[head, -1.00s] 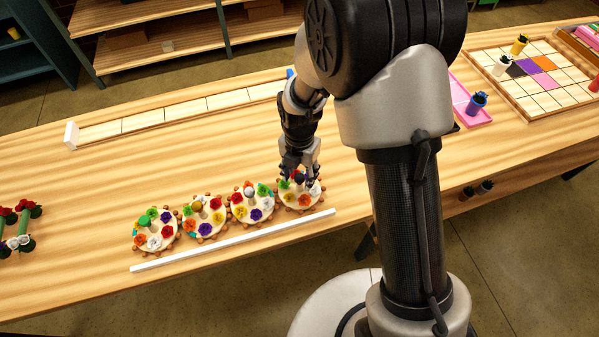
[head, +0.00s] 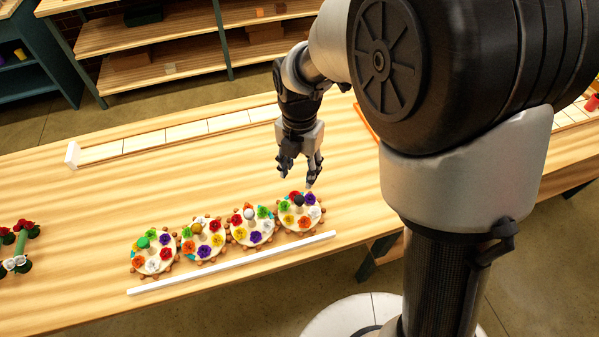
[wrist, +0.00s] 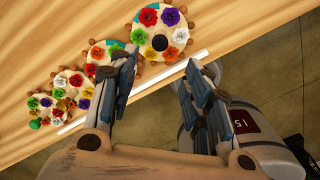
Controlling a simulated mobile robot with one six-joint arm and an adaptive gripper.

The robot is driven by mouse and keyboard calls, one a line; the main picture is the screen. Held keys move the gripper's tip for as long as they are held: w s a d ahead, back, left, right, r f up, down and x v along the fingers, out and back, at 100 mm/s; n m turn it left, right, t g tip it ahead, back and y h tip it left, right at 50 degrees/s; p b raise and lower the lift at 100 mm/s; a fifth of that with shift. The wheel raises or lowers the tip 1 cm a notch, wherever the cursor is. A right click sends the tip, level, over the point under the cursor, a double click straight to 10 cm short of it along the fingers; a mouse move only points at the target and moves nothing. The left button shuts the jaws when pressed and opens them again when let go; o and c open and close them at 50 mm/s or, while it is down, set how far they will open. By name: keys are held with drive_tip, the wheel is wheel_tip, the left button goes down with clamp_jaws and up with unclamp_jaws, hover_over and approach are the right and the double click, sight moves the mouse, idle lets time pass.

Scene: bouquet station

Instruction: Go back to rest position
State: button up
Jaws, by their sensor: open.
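My gripper (head: 300,172) is open and empty, raised above the table behind the rightmost flower disc (head: 299,212). In the wrist view my gripper (wrist: 160,75) has its two fingers spread wide, with nothing between them. The rightmost disc also shows in the wrist view (wrist: 146,55), just beyond the left fingertip, with a dark knob at its centre. Several round discs with coloured flowers stand in a row, including the leftmost one (head: 140,241) with a green knob.
A white strip (head: 232,263) lies in front of the discs. A long tiled rack (head: 163,136) with a white end block lies at the back. Green stems with red and white flowers (head: 20,246) lie at far left. Shelves (head: 170,72) stand behind. The table (head: 110,200) is clear between rack and discs.

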idle(0.4)
drive_tip(key=s+d+r+m+t, duration=0.1)
drive_tip(key=s+d+r+m, duration=0.3)
drive_tip(key=m, duration=0.6)
drive_tip(key=s+d+r+m+t+b, duration=0.1)
drive_tip(key=s+d+r+m, duration=0.3)
drive_tip(key=s+m, duration=0.5)
drive_tip(key=s+d+r+m+t, duration=0.2)
drive_tip(key=s+d+r+m, duration=0.2)
drive_tip(key=m, duration=0.7)
drive_tip(key=s+r, duration=0.1)
drive_tip(key=s, duration=0.1)
drive_tip(key=shift+s+d+r+t, duration=0.3)
drive_tip(key=shift+r, duration=0.05)
